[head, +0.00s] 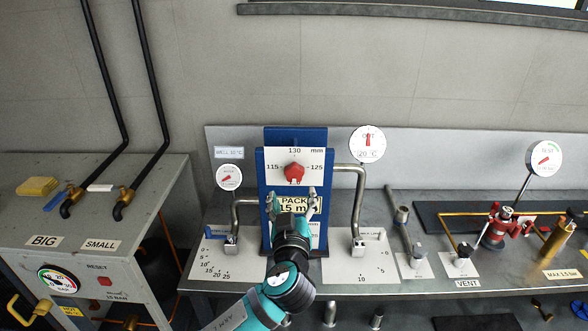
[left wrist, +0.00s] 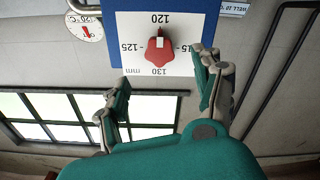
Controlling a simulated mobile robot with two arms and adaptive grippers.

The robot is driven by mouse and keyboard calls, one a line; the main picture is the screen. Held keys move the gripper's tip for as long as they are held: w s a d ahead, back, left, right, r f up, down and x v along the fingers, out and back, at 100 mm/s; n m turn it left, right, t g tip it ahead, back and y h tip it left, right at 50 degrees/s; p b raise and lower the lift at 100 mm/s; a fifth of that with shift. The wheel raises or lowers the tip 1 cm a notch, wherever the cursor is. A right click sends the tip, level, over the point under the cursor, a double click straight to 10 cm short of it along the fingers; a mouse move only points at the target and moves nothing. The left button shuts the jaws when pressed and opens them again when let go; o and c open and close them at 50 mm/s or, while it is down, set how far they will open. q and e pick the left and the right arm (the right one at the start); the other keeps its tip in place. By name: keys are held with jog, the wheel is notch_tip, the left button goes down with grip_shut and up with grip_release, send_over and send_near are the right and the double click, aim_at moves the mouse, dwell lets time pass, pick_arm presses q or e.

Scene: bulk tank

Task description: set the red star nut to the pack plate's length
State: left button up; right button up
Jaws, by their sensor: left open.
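The red star nut (head: 293,173) sits on a white dial on a blue panel (head: 295,134). The dial reads 130 at top, 115 at left and 125 at right in the head view. The left wrist view shows the nut (left wrist: 160,50) upside down, its white mark toward 120.
A grey cabinet (head: 150,180) with black pipes is at the left. A red fitting (head: 497,230) and several valves stand on the bench at right.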

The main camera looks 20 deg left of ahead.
aim_at(294, 175)
pick_arm(q)
jog(key=p+x, duration=0.2)
jog(key=x, duration=0.6)
jog(key=shift+p, duration=0.35)
jog(key=shift+w+a+f, duration=0.1)
jog(key=shift+w+a, duration=0.05)
jog(key=shift+w, duration=0.35)
